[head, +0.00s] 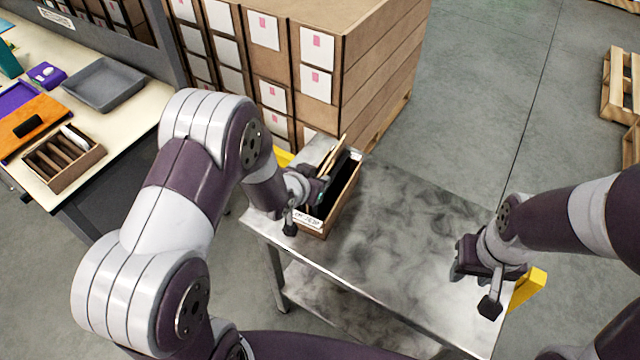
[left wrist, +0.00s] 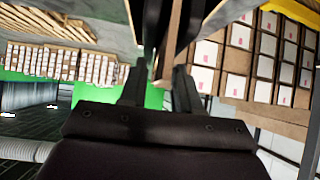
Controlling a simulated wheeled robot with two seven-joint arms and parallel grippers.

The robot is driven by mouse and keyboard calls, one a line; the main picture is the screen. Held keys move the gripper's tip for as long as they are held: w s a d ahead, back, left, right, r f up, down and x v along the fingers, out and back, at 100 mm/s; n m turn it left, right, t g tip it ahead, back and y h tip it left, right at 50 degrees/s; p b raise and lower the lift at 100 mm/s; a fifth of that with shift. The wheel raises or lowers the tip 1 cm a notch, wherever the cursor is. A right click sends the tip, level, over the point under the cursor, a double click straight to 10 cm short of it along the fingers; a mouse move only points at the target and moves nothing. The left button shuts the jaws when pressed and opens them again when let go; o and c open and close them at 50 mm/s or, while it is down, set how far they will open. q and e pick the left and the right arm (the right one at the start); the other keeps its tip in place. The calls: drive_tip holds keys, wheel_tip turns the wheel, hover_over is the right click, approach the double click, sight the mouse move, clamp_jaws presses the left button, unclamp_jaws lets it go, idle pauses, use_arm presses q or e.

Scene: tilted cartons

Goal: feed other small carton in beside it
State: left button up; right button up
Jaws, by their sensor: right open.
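A narrow open-topped brown carton (head: 349,195) with a dark inside and a white front label stands on the metal table, toward its left end. Thin tan edges (head: 333,158) stick up at its back left; I cannot tell whether they are a flap or a small carton. My left gripper (head: 322,190) is at the carton's left side, covering part of it. In the left wrist view, a thin brown panel (left wrist: 169,45) lies between the dark fingers (left wrist: 160,85); whether they clamp it is unclear. My right gripper (head: 480,272) is open and empty over the table's right end.
The metal table (head: 405,225) is bare between the carton and my right gripper. Stacked large cartons (head: 345,60) stand behind it. At the left, a workbench holds a grey tray (head: 105,84) and a divided brown box (head: 64,160).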

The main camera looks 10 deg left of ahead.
use_arm(q)
drive_tip(key=shift+w+d+f, duration=0.2)
drive_tip(key=shift+w+f, duration=0.1)
drive_tip(key=shift+w, duration=0.15)
drive_tip(key=shift+a, duration=0.1)
clamp_jaws()
